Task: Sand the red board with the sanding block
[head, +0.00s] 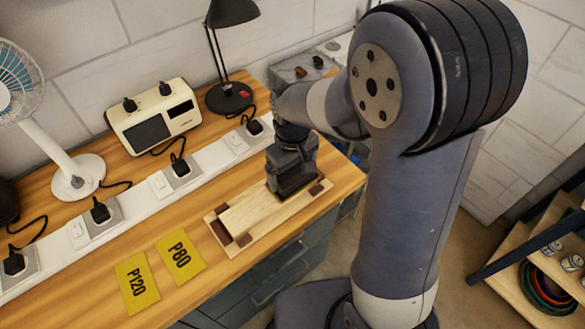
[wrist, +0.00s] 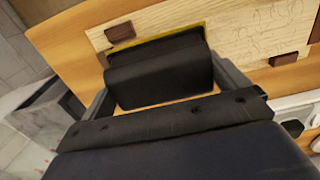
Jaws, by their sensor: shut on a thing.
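A pale bare-wood board (head: 255,212) lies on the bench, with reddish-brown corner blocks (head: 220,231) around it; the board itself does not look red. In the wrist view, the pale board (wrist: 225,35) shows pencil-like squiggles on its right part. My gripper (head: 292,186) is over the board's right end in the head view. It is shut on the black sanding block (wrist: 160,75), which has a thin yellow edge underneath. The block is at or just above the board's surface; I cannot tell if it touches. In the head view my gripper mostly hides the block.
Yellow sheets marked P120 (head: 137,283) and P80 (head: 180,257) lie left of the board. Behind run a white socket strip (head: 160,184) with plugs, a fan (head: 80,175), a cream radio-like box (head: 155,115) and a black lamp (head: 230,97). The bench's front edge is close to the board.

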